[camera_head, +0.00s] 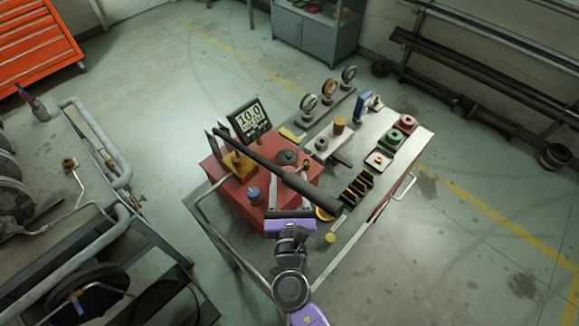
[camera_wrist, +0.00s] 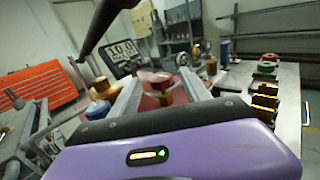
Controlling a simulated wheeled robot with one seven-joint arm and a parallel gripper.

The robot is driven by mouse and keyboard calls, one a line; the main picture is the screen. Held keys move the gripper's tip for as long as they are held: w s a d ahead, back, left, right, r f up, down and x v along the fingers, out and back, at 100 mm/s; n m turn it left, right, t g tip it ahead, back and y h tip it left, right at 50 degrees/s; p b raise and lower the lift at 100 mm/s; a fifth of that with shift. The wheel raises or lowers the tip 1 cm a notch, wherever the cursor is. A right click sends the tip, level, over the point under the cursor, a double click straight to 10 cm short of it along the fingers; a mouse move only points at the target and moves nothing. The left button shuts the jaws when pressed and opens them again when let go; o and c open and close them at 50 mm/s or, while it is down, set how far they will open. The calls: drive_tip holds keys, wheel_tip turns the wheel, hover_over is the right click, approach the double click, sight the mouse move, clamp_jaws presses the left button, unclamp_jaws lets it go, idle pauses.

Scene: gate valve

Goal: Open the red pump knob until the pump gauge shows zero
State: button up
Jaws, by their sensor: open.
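The pump is a red box (camera_head: 231,190) on a metal cart, with a long black lever (camera_head: 262,160) slanting across it. In the wrist view the red knob (camera_wrist: 157,77) appears between the fingertips of my gripper (camera_wrist: 160,76). My gripper is open; whether either finger touches the knob I cannot tell. In the head view my gripper is over the pump's near side, and the lever partly hides that area.
The cart top (camera_head: 415,135) holds round gauges, a blue tool (camera_head: 365,104), dark red and green blocks and brass fittings right of the pump. A pipe-framed bench (camera_head: 45,215) stands at left. A red tool cabinet (camera_wrist: 40,88) stands behind.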

drive_tip(key=shift+w+a, duration=0.15)
drive_tip(key=shift+w, duration=0.8)
drive_tip(key=shift+w+a, duration=0.1)
drive_tip(key=shift+w, duration=0.85)
clamp_jaws()
